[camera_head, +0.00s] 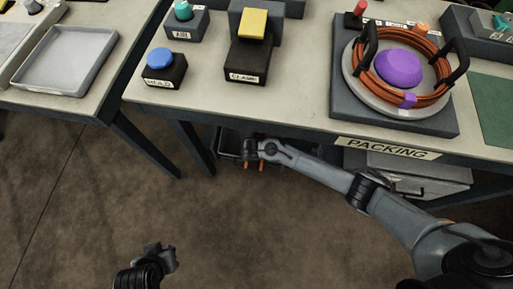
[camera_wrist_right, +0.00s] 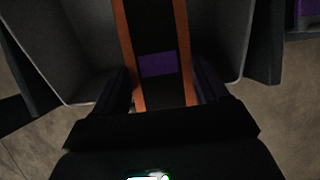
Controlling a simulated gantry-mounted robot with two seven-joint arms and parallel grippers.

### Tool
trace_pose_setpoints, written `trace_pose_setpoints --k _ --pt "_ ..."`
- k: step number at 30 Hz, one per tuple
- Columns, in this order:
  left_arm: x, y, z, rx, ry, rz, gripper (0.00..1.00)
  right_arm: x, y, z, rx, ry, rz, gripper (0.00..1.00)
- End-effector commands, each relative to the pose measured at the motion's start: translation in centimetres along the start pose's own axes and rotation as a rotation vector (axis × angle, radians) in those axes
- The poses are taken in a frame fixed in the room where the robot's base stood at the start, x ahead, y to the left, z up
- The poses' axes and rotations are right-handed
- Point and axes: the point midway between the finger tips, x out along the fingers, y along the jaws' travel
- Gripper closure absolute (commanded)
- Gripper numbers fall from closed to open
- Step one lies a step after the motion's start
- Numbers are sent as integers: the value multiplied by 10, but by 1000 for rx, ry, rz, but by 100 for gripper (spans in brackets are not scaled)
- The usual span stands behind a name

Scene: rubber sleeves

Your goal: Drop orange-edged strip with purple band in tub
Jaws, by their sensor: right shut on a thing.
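The strip with orange edges and a purple band (camera_wrist_right: 157,65) lies between the fingers of my right gripper (camera_wrist_right: 165,92) in the right wrist view. The gripper is shut on it, and the strip extends forward over a grey tub (camera_wrist_right: 83,50). In the head view my right gripper (camera_head: 261,160) is below the table's front edge, with small orange bits of the strip (camera_head: 261,167) showing. A dark-rimmed container (camera_head: 228,156) is partly visible there, mostly hidden under the table. My left gripper (camera_head: 160,257) hangs empty above the floor at lower left; its jaw opening is unclear.
The table (camera_head: 310,125) has a blue button box (camera_head: 160,62), a yellow-topped clamp box (camera_head: 252,28) and an orange hose coil around a purple dome (camera_head: 398,68). A grey drawer unit (camera_head: 415,178) is under the PACKING sign. A grey tray (camera_head: 66,60) stands at left.

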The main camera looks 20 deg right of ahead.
Motion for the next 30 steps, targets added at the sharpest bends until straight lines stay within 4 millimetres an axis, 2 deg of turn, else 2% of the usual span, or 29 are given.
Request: trace_pose_setpoints --k 2,3,8,20,23,28,30 --pt "0 0 0 1 0 -1 100 0 0 0 0 0 0 48" --pt "0 0 0 2 0 -2 100 0 0 0 0 0 0 25" --pt "0 -2 0 7 0 -6 100 0 0 0 0 0 0 1" --pt "-3 -3 0 13 -1 -10 100 -5 0 2 0 0 0 1" --pt "-8 -3 -2 12 -1 -10 100 -15 0 5 0 1 1 1" --pt "-28 -3 -9 8 -1 -6 100 -46 0 7 -1 1 2 1" --pt "-33 -2 -10 6 0 -5 100 -51 0 -8 -5 2 -1 1"
